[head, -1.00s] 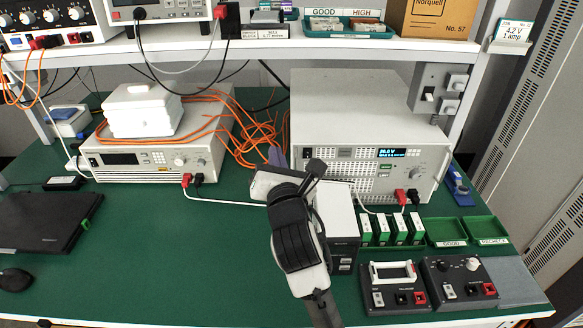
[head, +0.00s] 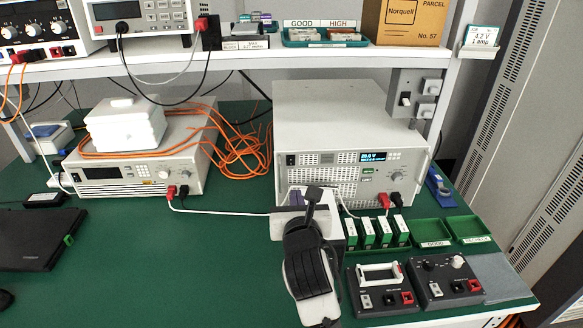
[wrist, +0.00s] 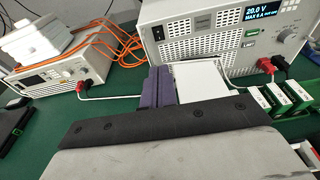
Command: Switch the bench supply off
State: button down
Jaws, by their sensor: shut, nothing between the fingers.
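The bench supply (head: 345,120) is a large pale grey box at the back right of the green bench. Its display (head: 374,156) is lit, and in the wrist view the display (wrist: 264,14) reads 20.0 V, MAX 5 A. A small black switch (head: 291,160) sits at the left end of its front panel; it also shows in the wrist view (wrist: 158,33). I cannot tell its position. My gripper (head: 297,194) is shut and empty in front of the panel's lower left, below the switch. Its purple fingers (wrist: 160,84) show in the wrist view.
A second supply (head: 140,170) with a dark display stands left, with white cases on top and orange cables beside it. A white lead runs low across the bench. A white-topped box (wrist: 204,82), green-and-white modules (head: 378,232) and test boxes stand right of my gripper.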

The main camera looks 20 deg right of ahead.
jog(key=w+f+b, duration=0.1)
jog(key=b, duration=0.2)
jog(key=p, duration=0.5)
send_near(291, 159)
jog(key=x, duration=0.6)
jog(key=shift+w+d+f, duration=0.1)
jog(key=shift+w+f, duration=0.15)
jog(key=shift+f, duration=0.15)
jog(key=shift+w+d+r+g+p, duration=0.1)
jog(key=shift+w+r+g+p, duration=0.2)
jog(key=shift+s+f, duration=0.1)
jog(key=shift+f, duration=0.15)
